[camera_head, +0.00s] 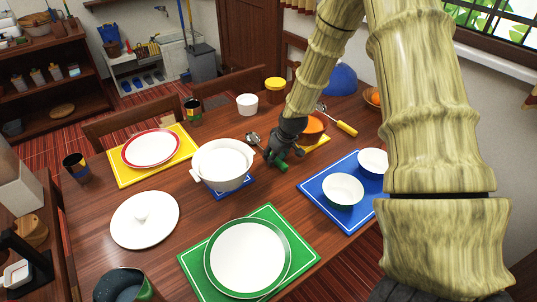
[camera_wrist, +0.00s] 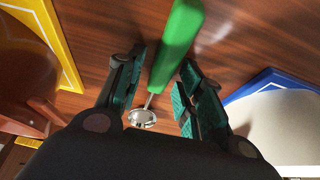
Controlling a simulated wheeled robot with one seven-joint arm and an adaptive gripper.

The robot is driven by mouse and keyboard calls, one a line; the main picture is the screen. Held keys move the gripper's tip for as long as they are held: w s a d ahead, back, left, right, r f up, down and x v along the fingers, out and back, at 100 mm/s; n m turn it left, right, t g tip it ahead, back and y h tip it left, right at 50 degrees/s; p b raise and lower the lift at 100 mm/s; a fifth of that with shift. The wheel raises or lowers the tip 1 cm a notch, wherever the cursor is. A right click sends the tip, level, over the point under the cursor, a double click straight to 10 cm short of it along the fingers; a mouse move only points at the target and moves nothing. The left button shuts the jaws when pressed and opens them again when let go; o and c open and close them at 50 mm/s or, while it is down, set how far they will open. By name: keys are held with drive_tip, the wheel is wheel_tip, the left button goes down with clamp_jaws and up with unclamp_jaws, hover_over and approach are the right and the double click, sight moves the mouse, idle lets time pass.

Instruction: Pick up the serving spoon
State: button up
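A spoon-like utensil with a thick green handle (camera_wrist: 178,40) and a small round metal end (camera_wrist: 142,118) lies over the brown table in the wrist view. My gripper (camera_wrist: 161,62) is open, with one finger on each side of it and visible gaps to the handle. In the head view my gripper (camera_head: 278,150) is low over the table, right of the white pot, and the green handle (camera_head: 283,166) shows just below it. A second utensil with a yellow handle (camera_head: 346,128) lies farther right. Its metal end is partly hidden.
A white pot (camera_head: 222,163) stands close left of my gripper. A blue placemat (camera_head: 312,187) with white bowls lies right. A green placemat (camera_head: 196,262) with a plate lies in front. Bare table separates them.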

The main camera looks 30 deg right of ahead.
clamp_jaws()
drive_tip(key=shift+r, duration=0.1)
wheel_tip(320, 180, up, 10)
drive_tip(key=b, duration=0.1)
idle(0.5)
